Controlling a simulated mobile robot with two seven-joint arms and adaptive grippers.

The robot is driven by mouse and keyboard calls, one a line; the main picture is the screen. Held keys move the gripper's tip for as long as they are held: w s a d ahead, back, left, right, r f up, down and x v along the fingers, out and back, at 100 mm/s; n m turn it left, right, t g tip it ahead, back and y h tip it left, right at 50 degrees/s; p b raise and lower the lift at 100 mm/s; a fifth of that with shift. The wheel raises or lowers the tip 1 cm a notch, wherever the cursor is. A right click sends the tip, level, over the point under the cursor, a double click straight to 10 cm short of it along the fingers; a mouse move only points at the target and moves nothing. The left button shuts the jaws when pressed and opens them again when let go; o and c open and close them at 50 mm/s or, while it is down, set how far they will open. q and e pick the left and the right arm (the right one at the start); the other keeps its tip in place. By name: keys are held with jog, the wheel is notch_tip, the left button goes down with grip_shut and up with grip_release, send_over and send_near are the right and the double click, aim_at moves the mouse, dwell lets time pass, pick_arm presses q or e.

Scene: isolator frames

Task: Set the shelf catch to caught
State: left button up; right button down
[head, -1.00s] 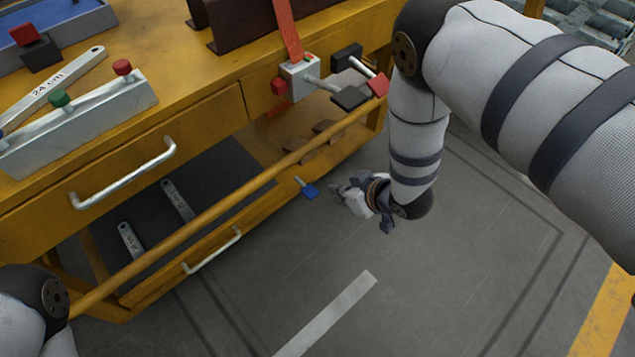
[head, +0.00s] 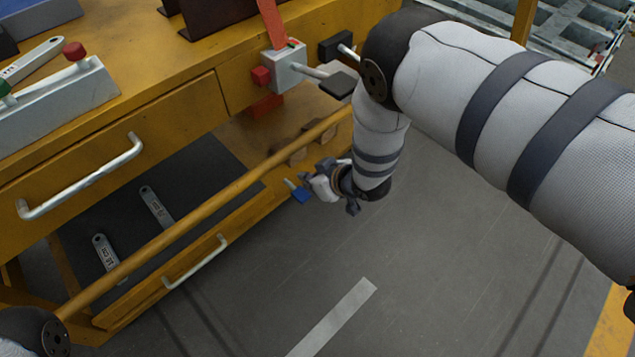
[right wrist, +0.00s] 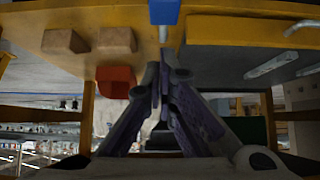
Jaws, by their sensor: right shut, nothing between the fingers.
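A small lever with a blue tab (head: 300,194) on a thin metal stem sticks out from the front edge of the yellow lower shelf (head: 130,309); I take it for the shelf catch. The blue tab also shows at the top of the right wrist view (right wrist: 164,11). My right gripper (head: 312,183) is beside the blue tab, close to it in the head view. In the right wrist view its fingers (right wrist: 164,80) are together and empty, apart from the tab. Whether they touch it elsewhere is not visible. My left gripper is out of view.
A yellow rail (head: 200,212) runs along the bench front above the shelf. A grey switch box (head: 288,70) with levers is above my right gripper. A drawer handle (head: 85,182) and a lower handle (head: 195,263) stick out. The grey floor (head: 430,270) in front is clear.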

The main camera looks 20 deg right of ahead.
aim_at(299, 190)
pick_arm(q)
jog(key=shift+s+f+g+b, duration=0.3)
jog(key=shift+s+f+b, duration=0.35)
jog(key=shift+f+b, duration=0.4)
pick_arm(e)
jog(key=f, duration=0.2)
jog(key=w+f, duration=0.1)
jog(key=f, duration=0.2)
jog(key=shift+w+a+f, duration=0.15)
jog(key=shift+a, duration=0.05)
jog(key=shift+s+f, duration=0.2)
jog(key=shift+f, duration=0.15)
pick_arm(q)
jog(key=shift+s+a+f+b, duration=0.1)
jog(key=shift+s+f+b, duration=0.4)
jog(key=shift+b, duration=0.5)
pick_arm(e)
jog(key=f+t, duration=0.1)
jog(key=f, duration=0.1)
jog(key=f+t+y, duration=0.1)
jog(key=shift+s+d+f+t, duration=0.2)
jog(key=shift+s+f+t, duration=0.1)
jog(key=shift+s, duration=0.05)
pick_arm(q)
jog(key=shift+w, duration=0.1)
